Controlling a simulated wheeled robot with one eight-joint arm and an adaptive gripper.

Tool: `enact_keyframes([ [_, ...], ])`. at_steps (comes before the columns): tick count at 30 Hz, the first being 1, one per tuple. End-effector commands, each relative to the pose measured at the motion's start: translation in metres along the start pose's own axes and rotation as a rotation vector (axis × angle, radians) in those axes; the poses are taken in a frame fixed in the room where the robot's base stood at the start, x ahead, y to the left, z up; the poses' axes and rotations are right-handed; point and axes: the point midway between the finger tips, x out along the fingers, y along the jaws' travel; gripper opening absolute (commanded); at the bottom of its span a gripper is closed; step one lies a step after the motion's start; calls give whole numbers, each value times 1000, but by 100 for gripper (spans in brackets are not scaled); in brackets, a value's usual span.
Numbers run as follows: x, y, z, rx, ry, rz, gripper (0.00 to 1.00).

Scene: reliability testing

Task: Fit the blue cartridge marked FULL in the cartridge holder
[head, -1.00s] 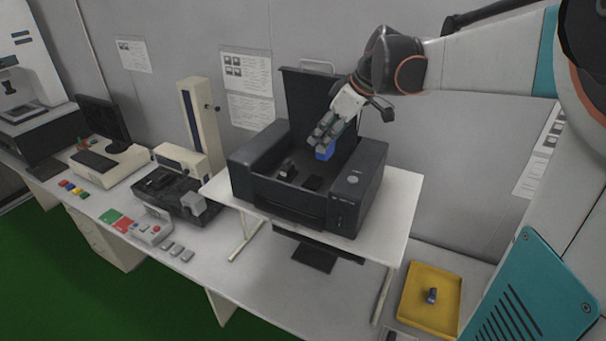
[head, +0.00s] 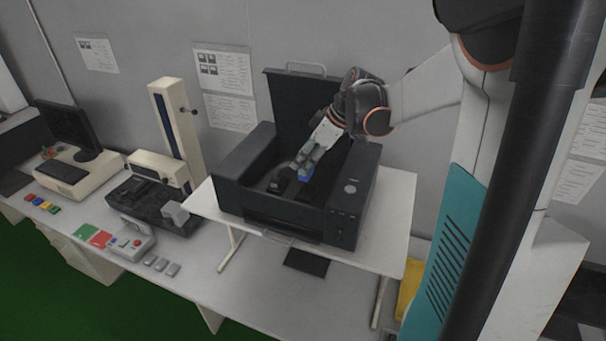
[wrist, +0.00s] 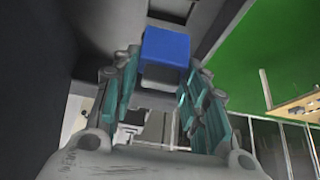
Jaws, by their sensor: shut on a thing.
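The blue cartridge (head: 307,173) is in my gripper (head: 309,160), inside the open black printer (head: 346,201). In the wrist view the blue cartridge (wrist: 166,48) sits between the teal-lined fingers of my gripper (wrist: 163,80), with a grey lower part showing beneath the blue. No FULL marking is readable. The cartridge holder is probably the dark recess inside the printer, but my gripper partly covers it. I cannot tell whether the cartridge touches it. A dark block (head: 279,186) lies inside the printer, left of the cartridge.
The printer's raised lid (head: 300,105) stands behind my gripper. The printer is on a white raised stand (head: 398,215). A yellow tray (head: 409,287) is at the lower right, mostly hidden by my body. A black device (head: 150,205) and a control box (head: 131,243) stand to the left.

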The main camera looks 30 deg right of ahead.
Motion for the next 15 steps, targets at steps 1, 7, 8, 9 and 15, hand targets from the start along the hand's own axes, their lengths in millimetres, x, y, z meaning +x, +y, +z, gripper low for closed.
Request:
enact_keyframes([
  [1,8,0,4,0,0,0,13],
  [7,27,0,15,0,0,0,13],
  [8,28,0,16,0,0,0,13],
  [9,30,0,17,0,0,0,13],
  [15,52,1,29,0,0,0,13],
])
